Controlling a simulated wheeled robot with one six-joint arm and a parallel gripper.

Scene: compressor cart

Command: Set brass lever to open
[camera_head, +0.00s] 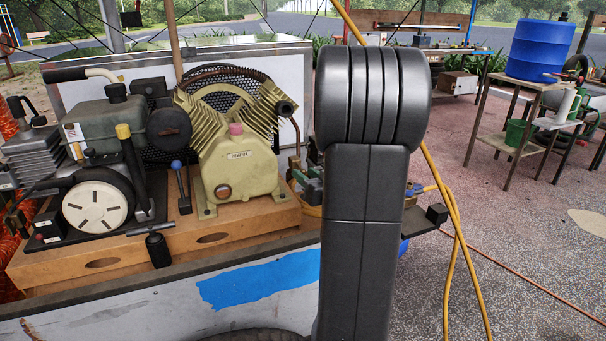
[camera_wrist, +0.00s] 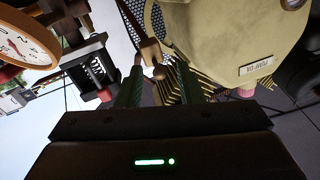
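In the wrist view, the green fingers of my gripper (camera_wrist: 156,75) stand apart, with a visible gap between them. A brownish, brass-coloured lever-like part (camera_wrist: 149,52) shows at the fingertips, between or just beyond them; I cannot tell whether they touch it. It appears to be the brass lever, and its open or closed setting is not clear. The cream pump (camera_wrist: 225,40) with a label is close beside the fingers. In the head view, the pump (camera_head: 240,165) stands on the wooden base, and my arm hides the area to its right, including most of my gripper.
A dial gauge (camera_wrist: 25,38) is at the upper left of the wrist view. In the head view, an engine (camera_head: 95,170) stands left of the pump, with a blue-knobbed lever (camera_head: 181,185) between them. A yellow hose (camera_head: 455,240) hangs at right. A blue barrel (camera_head: 540,50) stands behind.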

